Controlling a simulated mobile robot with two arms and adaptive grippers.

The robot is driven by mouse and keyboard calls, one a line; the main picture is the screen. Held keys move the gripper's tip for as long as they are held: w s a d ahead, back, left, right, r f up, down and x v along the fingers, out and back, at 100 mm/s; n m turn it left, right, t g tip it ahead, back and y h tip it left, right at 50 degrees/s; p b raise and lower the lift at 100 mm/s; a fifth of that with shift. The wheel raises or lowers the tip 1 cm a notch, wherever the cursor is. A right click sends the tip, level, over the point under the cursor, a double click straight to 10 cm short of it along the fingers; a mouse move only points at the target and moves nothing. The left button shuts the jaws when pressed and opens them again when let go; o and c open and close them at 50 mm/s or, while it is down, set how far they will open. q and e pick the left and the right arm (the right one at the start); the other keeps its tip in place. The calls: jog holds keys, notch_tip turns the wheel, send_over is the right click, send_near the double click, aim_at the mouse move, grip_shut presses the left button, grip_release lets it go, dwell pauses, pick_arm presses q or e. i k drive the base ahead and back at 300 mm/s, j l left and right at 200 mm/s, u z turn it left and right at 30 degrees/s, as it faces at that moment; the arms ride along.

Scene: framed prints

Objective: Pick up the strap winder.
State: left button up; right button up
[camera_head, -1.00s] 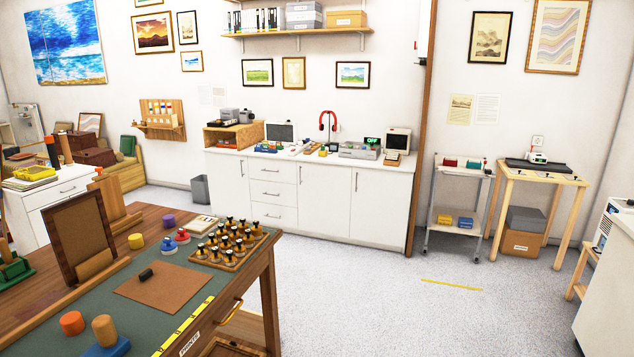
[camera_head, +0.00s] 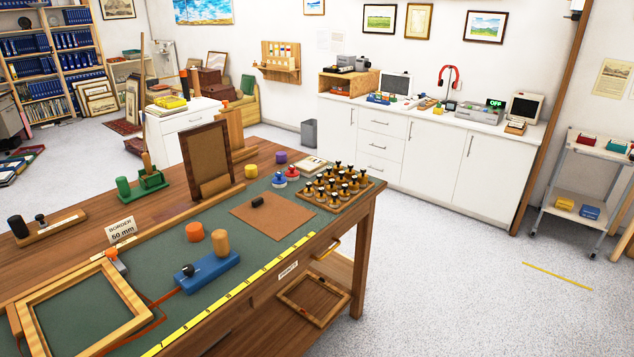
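The strap winder appears to be the blue block (camera_head: 207,272) with an upright wooden handle and a black knob on top. It lies on the green mat (camera_head: 175,315) of the wooden workbench, near the front edge. A reddish-orange strap (camera_head: 172,298) runs from its left end towards a light wooden frame (camera_head: 138,308) at the lower left. An orange corner piece (camera_head: 111,254) sits at the frame's far corner. Neither of my grippers is in view.
A yellow ruler strip (camera_head: 236,295) runs along the bench front. Open floor (camera_head: 430,270) is right of the bench.

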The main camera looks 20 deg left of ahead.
aim_at(223, 259)
jog(key=u, duration=1.3)
